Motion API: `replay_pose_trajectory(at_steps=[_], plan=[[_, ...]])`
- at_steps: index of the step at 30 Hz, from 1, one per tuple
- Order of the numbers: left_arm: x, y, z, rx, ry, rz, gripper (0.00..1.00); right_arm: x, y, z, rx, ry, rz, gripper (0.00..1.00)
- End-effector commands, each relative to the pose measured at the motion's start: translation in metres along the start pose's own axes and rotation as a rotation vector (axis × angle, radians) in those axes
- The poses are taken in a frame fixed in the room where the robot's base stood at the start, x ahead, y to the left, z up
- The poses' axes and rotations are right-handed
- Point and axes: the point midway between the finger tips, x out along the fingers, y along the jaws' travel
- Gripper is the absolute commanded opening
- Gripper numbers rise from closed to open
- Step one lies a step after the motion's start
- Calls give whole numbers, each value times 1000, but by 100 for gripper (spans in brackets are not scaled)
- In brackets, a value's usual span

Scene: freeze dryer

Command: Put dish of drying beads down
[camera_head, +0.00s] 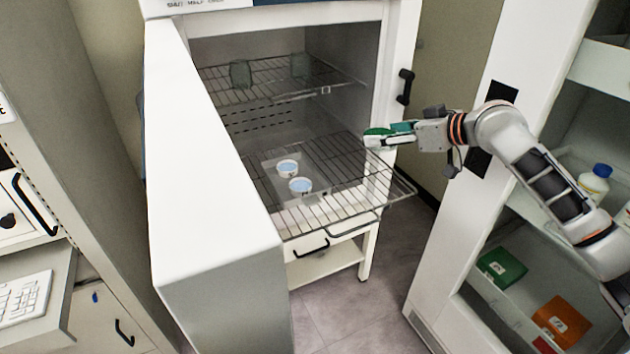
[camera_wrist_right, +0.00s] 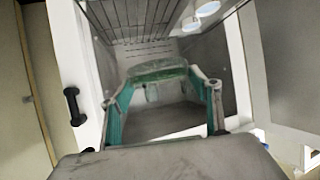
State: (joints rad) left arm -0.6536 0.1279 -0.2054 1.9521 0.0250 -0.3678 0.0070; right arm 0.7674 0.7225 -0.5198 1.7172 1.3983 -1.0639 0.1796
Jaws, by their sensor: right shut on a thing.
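A shallow dish with green beads (camera_head: 376,137) is in my right gripper (camera_head: 400,134), near the right side of the dryer opening. My right gripper is shut on its rim. In the right wrist view the green dish (camera_wrist_right: 158,70) sits between the teal fingers of the gripper (camera_wrist_right: 165,85). The dish appears held above the right part of the lower wire shelf (camera_head: 335,212), which sticks out of the dryer; the exact gap cannot be told. Two small white dishes with pale blue contents stand on this shelf, one farther back (camera_head: 287,167) and one nearer (camera_head: 300,186). My left gripper is not in view.
The upper wire shelf (camera_head: 262,92) holds two dark glass vessels (camera_head: 240,74). The open white door (camera_head: 215,170) bounds the left side. A cabinet with a bottle (camera_head: 595,180) and boxes stands at right. The lower shelf's right part is bare.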

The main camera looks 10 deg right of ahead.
Motion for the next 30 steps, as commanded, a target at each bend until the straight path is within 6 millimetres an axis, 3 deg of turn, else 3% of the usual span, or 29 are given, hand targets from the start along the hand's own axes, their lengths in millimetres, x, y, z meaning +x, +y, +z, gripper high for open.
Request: replay_pose_trajectory(at_steps=[6, 10, 13, 30], plan=[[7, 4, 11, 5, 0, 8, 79, 28, 21, -45, 24, 3, 57, 40], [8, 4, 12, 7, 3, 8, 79, 34, 26, -58, 35, 2, 74, 40], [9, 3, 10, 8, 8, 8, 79, 38, 28, -57, 39, 0, 80, 40], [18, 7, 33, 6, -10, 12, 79, 92, 28, 53, 42, 0, 80, 40]])
